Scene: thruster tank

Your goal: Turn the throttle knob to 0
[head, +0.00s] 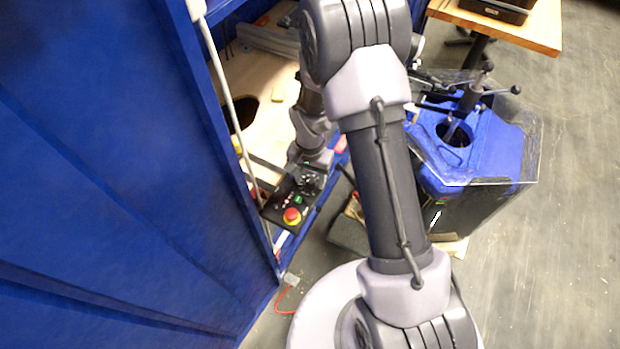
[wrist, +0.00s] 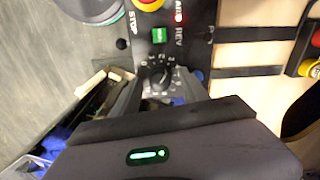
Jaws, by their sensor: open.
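The throttle knob (wrist: 159,77) is a round black dial with white numbers around it, on a black control panel (wrist: 201,55) in the wrist view. I cannot read which number it points to. My gripper (wrist: 160,92) is open, with its fingers on either side of the knob, close to the panel. I cannot tell whether they touch the knob. In the head view, the control panel (head: 275,209) sits on the edge of the blue frame, and my arm hides part of the knob area.
On the panel are a red emergency stop button with a yellow base (head: 292,216) and a green button (wrist: 159,36). Another red and yellow button (wrist: 311,68) is at the right of the wrist view. A blue and black machine (head: 470,150) stands to the right, a blue wall (head: 100,170) to the left.

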